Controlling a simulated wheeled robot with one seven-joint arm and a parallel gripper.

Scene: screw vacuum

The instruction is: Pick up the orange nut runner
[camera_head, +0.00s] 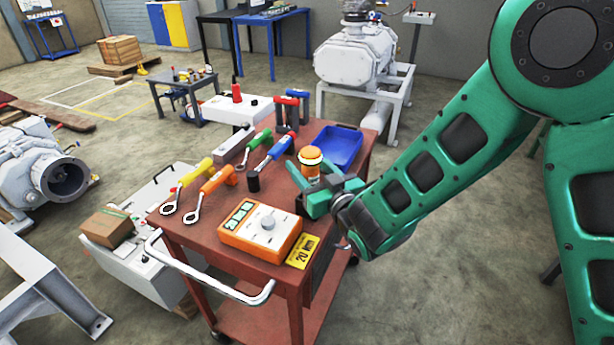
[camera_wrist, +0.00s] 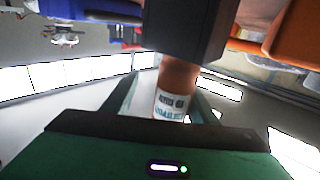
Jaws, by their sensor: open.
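The orange nut runner (camera_head: 311,157) appears to be the upright orange cylinder with a white band near the right edge of the red cart. In the wrist view, its orange-brown body (camera_wrist: 179,80) carries a white printed label and joins a dark block. My gripper (camera_head: 320,190) is open at the cart's right side, with its green fingers close around the tool's body. The wrist view shows the body between the fingers. I cannot tell whether either finger touches it. The fingers hide the tool's lower part in the head view.
The red cart (camera_head: 180,230) also holds an orange tester (camera_head: 262,228), a yellow label plate (camera_head: 302,252), a blue tray (camera_head: 340,147), yellow- and orange-handled wrenches (camera_head: 212,185), a blue-handled tool (camera_head: 273,155), and upright red and blue tools (camera_head: 290,110). The tray and tester are close to my gripper.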

